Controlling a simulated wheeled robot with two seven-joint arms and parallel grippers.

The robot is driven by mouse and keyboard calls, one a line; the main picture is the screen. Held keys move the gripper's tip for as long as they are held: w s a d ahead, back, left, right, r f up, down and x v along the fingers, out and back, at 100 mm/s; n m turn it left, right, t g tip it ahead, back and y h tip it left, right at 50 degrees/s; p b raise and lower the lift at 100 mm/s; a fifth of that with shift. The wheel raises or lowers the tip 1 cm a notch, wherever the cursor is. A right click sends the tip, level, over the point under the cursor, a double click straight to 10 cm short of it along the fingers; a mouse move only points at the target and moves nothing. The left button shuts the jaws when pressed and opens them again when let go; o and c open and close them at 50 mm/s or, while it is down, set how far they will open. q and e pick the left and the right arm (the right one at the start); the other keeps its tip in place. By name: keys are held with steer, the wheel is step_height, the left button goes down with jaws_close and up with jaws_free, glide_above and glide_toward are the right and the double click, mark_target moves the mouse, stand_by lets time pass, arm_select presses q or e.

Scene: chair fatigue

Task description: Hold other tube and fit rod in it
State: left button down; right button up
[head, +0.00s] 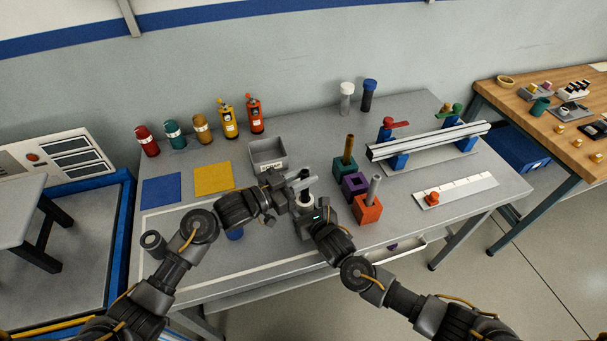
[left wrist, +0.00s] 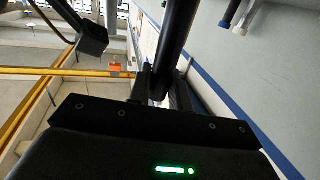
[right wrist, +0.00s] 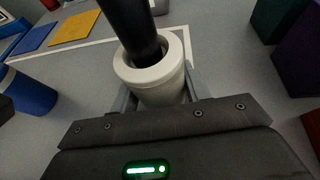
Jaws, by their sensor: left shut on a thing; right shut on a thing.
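My left gripper (head: 296,181) is shut on a dark rod (left wrist: 178,45), which shows between its fingers in the left wrist view. My right gripper (right wrist: 158,95) is shut on a white tube (right wrist: 160,80) with a thick rim. The tube also shows in the head view (head: 306,200). In the right wrist view the rod's lower end (right wrist: 132,28) sits at the tube's open mouth and looks to be inside the rim. How deep it goes is hidden. A blue tube (right wrist: 30,92) with a pale rim stands apart to the left, partly hidden by my left arm in the head view.
A grey bin (head: 268,153) stands just behind the grippers. A grey hollow cylinder (head: 152,243) is at the table's left edge. Blue and yellow mats lie at left.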

arm_select(q)
steer(key=shift+f, duration=0.75)
steer(key=c, duration=1.2)
jaws_free()
steer(key=v, duration=1.2)
arm_select(e)
steer(key=o, duration=1.1)
steer(key=shift+s, duration=0.1)
